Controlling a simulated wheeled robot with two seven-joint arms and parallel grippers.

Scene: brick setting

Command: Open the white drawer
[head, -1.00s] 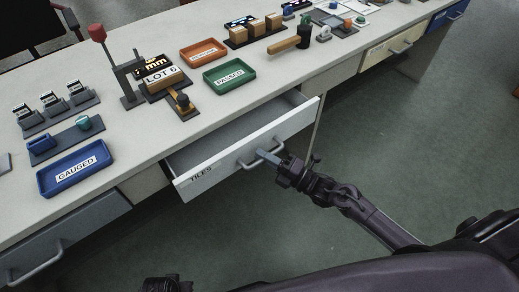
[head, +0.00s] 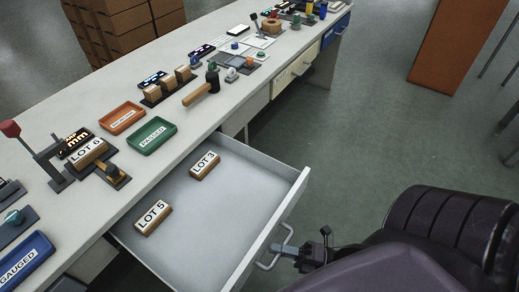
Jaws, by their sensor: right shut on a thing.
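The white drawer (head: 222,228) is pulled well out from under the bench, and its inside shows in the head view. Two wooden blocks lie in it, labelled LOT 3 (head: 205,165) and LOT 5 (head: 153,217). My right gripper (head: 277,245) is shut on the drawer's handle (head: 262,265) at the outer side of the drawer front. My left gripper does not show.
The bench top holds an orange tray (head: 122,118), a green tray (head: 152,135), a blue GAUGED tray (head: 24,262) and a mallet (head: 203,88). A cream drawer (head: 295,68) and a blue drawer (head: 336,29) are shut further along.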

